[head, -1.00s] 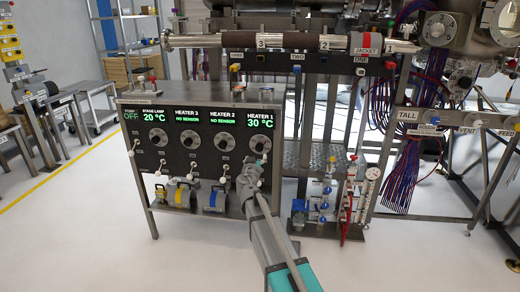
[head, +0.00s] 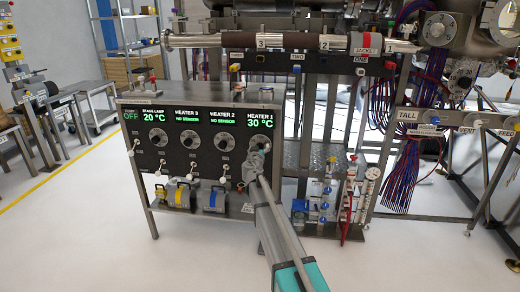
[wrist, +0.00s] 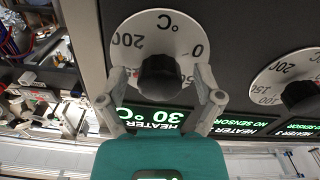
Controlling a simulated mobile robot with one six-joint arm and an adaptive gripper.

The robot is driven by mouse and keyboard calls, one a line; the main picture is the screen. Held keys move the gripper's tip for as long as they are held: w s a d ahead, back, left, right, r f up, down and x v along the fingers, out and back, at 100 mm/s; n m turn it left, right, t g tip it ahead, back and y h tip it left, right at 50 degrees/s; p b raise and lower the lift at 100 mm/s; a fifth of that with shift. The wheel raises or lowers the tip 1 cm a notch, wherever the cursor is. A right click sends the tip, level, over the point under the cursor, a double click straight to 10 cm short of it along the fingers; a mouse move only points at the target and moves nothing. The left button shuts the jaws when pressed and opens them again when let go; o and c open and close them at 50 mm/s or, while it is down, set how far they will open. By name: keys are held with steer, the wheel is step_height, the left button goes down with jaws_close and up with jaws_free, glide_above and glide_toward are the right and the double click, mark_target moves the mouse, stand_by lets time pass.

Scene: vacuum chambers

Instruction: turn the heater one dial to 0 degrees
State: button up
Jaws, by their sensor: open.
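The heater 1 dial (head: 264,142) is at the right end of the control panel, under a green display (head: 260,123) reading 30 °C. In the wrist view, upside down, the dial (wrist: 178,40) is a pale disc with 0 and 200 marks and a black knob (wrist: 160,78) at its centre. My gripper (wrist: 161,75) is open, with one fingertip on each side of the knob and gaps between. In the head view my gripper (head: 256,157) covers the lower part of the dial. The knob's pointer mark cannot be made out.
The heater 2 dial (head: 225,141) is just left, also seen in the wrist view (wrist: 290,78). White-capped toggles sit below the dials. Pipes and a gas panel (head: 325,205) stand to the right. The floor in front is clear.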

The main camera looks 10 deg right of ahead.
steer(key=shift+c, duration=0.2)
steer(key=c, duration=1.1)
